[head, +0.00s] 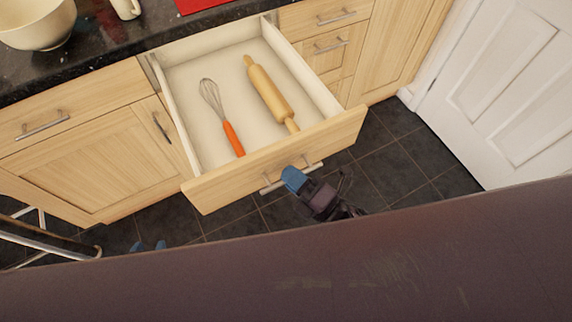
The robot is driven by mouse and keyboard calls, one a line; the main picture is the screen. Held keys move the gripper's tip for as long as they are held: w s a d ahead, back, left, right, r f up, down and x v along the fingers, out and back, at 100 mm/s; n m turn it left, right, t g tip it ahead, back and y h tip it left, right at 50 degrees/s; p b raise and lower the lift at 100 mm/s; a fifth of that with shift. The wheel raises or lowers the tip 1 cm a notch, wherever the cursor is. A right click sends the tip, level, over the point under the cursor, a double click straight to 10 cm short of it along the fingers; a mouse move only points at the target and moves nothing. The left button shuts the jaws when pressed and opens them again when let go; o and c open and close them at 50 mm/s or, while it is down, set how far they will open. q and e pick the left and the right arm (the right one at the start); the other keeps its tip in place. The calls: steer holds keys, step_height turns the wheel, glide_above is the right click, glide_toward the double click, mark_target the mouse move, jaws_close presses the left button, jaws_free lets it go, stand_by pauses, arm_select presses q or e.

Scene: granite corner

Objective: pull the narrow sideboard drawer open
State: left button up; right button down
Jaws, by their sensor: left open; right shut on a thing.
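The light wood drawer (235,171) stands pulled out from the sideboard, with its pale inside showing. A whisk (220,115) with an orange handle and a wooden rolling pin (269,91) lie in it. My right gripper (295,179) is at the drawer front and shut on its metal bar handle (313,167); its blue fingertips hide part of the bar.
A dark granite worktop (93,50) holds a cream bowl (38,22), a white mug (126,8) and a red item (207,4). Closed drawers and cupboard doors flank the open drawer. A white door (505,90) stands right. A metal-legged stool (45,237) is at lower left. Dark floor tiles are clear.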

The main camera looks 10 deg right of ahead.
steer(key=shift+s, duration=0.1)
steer(key=c, duration=1.2)
jaws_free()
steer(key=v, duration=1.1)
steer(key=w+d+f+m+h, duration=0.4)
steer(key=d+m+h, duration=0.4)
steer(key=m, duration=0.8)
steer(key=shift+s+d+f+m+g+h+p, duration=0.1)
steer(key=shift+s+d+m+g+h+p, duration=0.15)
steer(key=shift+s+d+m+g+h, duration=1)
steer(key=shift+s+d+f+m+g+h+p, duration=0.15)
steer(key=shift+s+d+m+h, duration=0.35)
steer(key=shift+m, duration=1.6)
steer(key=shift+s+d+f+m+g+h+p, duration=0.1)
steer(key=shift+s+d+m+g+h+p, duration=0.2)
steer(key=shift+s+d+m+g+h, duration=0.95)
